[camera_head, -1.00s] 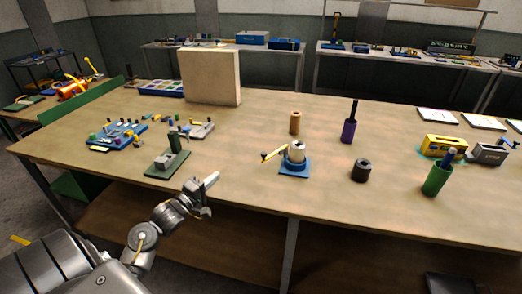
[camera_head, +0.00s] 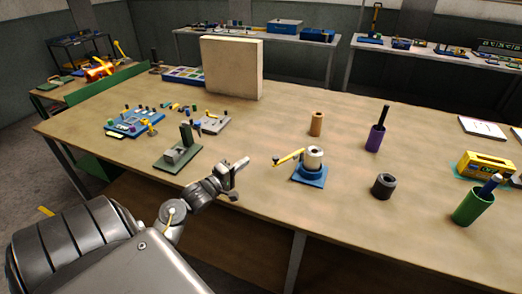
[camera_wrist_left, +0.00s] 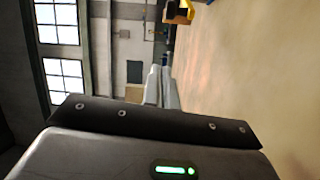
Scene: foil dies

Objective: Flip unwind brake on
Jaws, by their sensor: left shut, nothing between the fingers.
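A blue stand (camera_head: 309,177) on the table carries a pale roll (camera_head: 314,157) upright. A yellow lever (camera_head: 289,157) sticks out from its left side toward my left gripper; I cannot tell whether this is the unwind brake or a crank. My left gripper (camera_head: 241,163) is shut and empty, left of the lever and apart from it, over the table's front part. Its closed fingers (camera_wrist_left: 164,88) also show in the left wrist view, with no lever visible there. My right gripper is not in view.
A green fixture (camera_head: 178,155) stands left of my gripper, and a blue tray of small parts (camera_head: 133,122) lies beyond it. A brown cylinder (camera_head: 317,123), a dark ring (camera_head: 383,186), and purple (camera_head: 375,138) and green (camera_head: 472,206) cups stand to the right. A beige block (camera_head: 232,68) stands at the back.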

